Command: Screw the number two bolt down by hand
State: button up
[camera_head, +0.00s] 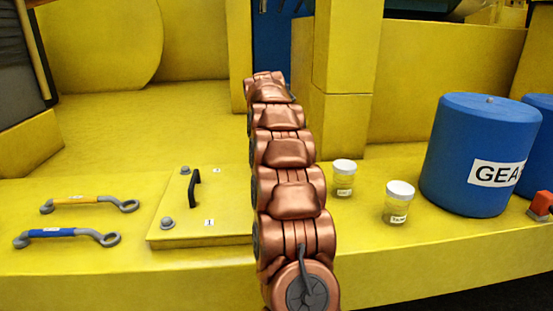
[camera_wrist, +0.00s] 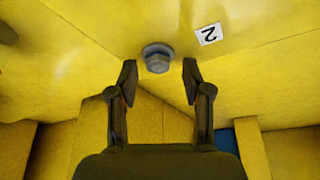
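The number two bolt (camera_wrist: 157,58) is a grey hex head with a washer or flange on a yellow surface, beside a white label reading 2 (camera_wrist: 208,34). In the wrist view my gripper (camera_wrist: 160,80) is open, with one dark finger on each side of the bolt's line. The fingers appear apart from the bolt, with nothing held. How far the tips are from the head in depth is unclear. In the head view my copper arm hides the gripper. The yellow cover plate (camera_head: 225,232) shows two grey bolts on its left side (camera_head: 167,223) (camera_head: 185,170).
The plate carries a black handle (camera_head: 194,188). A yellow-banded wrench (camera_head: 90,203) and a blue-banded wrench (camera_head: 67,236) lie to its left. Right of my arm stand two lidded jars (camera_head: 343,180) (camera_head: 397,205) and a large blue drum (camera_head: 480,150). Yellow walls rise behind.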

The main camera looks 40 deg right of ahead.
jog(key=v, duration=1.2)
jog(key=shift+w, duration=0.1)
dwell(0.7)
